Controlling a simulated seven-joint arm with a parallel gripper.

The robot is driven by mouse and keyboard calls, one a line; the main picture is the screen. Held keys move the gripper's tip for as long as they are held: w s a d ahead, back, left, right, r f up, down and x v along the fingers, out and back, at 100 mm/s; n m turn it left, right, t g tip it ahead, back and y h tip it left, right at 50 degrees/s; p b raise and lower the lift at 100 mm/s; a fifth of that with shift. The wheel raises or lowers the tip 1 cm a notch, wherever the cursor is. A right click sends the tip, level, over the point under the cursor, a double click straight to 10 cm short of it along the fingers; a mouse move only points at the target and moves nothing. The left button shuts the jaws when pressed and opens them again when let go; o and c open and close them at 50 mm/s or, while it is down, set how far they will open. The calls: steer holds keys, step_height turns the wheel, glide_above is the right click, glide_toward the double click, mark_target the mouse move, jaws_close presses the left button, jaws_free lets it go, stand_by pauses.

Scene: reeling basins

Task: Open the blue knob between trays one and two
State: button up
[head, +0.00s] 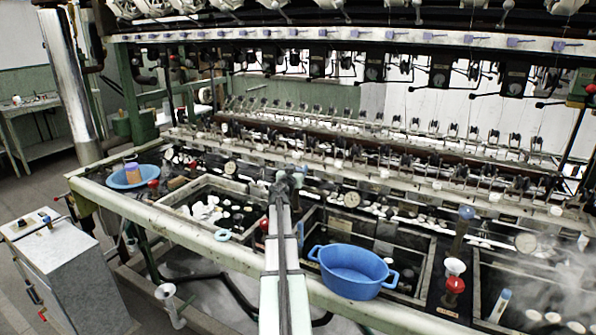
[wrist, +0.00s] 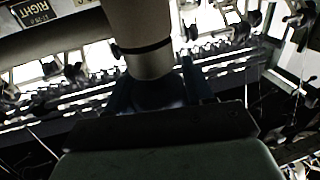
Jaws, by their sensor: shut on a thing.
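My gripper (head: 289,181) is at the far end of my arm, over the strip between the left tray (head: 170,198) and the middle tray (head: 318,212). A bit of blue, the blue knob (head: 301,168), shows just beside the gripper; my arm and gripper hide most of it. In the wrist view my gripper (wrist: 158,92) is shut on the dim blue knob (wrist: 155,97), with a finger on each side. A pale round post with a dark band (wrist: 146,55) rises right at the knob. The knob's exact turn cannot be told.
A blue two-handled basin (head: 352,272) sits right of my arm at the front edge. Another blue basin (head: 133,178) stands far left. A red knob (head: 264,224) is close to my arm's left side. Another blue knob (head: 466,212) stands further right. Steam rises at right.

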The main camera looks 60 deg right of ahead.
steer(key=shift+n+t, duration=0.5)
steer(key=shift+t, duration=0.2)
steer(key=o, duration=1)
steer(key=shift+c, duration=0.2)
steer(key=v, duration=1.3)
steer(key=shift+a+r, duration=0.25)
steer(key=shift+a, duration=0.15)
